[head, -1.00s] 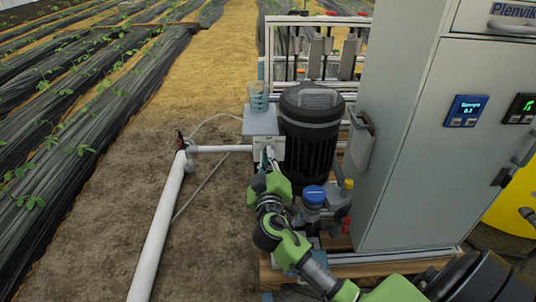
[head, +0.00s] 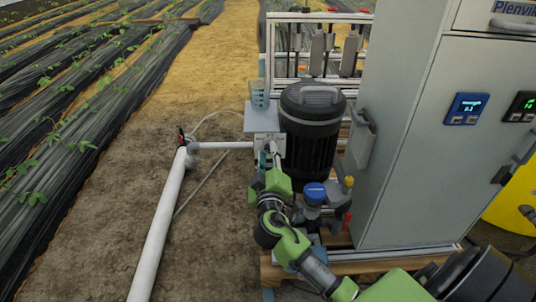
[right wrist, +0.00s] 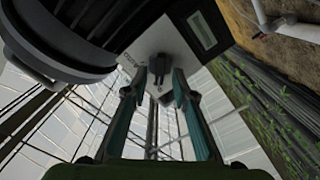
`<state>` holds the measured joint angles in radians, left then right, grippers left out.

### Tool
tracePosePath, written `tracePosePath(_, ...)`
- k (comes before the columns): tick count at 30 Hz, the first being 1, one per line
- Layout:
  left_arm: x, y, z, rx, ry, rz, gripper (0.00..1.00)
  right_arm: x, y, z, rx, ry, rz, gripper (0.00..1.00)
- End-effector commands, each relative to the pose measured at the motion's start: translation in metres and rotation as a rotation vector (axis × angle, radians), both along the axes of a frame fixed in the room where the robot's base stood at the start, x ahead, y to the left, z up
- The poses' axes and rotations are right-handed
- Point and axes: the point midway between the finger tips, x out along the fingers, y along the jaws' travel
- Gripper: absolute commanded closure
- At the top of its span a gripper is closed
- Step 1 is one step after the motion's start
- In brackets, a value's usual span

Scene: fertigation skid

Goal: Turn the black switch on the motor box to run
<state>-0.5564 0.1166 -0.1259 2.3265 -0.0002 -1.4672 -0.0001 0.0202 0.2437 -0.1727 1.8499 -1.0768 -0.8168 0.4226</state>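The motor box (head: 266,139) is a light grey box on the left side of the black motor (head: 311,130). In the right wrist view its pale face (right wrist: 160,45) carries the small black switch (right wrist: 159,64). My right gripper (head: 269,157) is in front of the box face. In the right wrist view its two teal fingers (right wrist: 160,82) are apart, one on each side of the switch's lower part. Contact with the switch cannot be made out. The switch is hidden by my gripper in the head view. My left gripper is not in view.
The tall grey cabinet (head: 405,150) with displays stands to the right. A blue-capped fitting (head: 314,194) and a yellow-topped valve (head: 348,183) are close by my right forearm. A white pipe (head: 165,215) runs along the left. Bare soil lies left of the box.

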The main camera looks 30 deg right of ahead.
Motion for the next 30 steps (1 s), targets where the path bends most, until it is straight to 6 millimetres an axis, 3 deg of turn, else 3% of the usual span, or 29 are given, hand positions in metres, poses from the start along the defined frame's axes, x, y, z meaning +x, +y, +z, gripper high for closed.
tracePosePath(8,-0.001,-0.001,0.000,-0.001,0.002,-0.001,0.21,-0.004,0.003,0.000,0.002,0.000,0.001,0.75)
tracePosePath(22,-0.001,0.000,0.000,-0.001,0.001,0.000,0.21,-0.080,0.049,-0.001,0.004,0.002,0.001,0.75)
tracePosePath(30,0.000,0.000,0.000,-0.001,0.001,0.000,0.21,-0.102,0.062,0.000,0.001,-0.001,0.000,0.75)
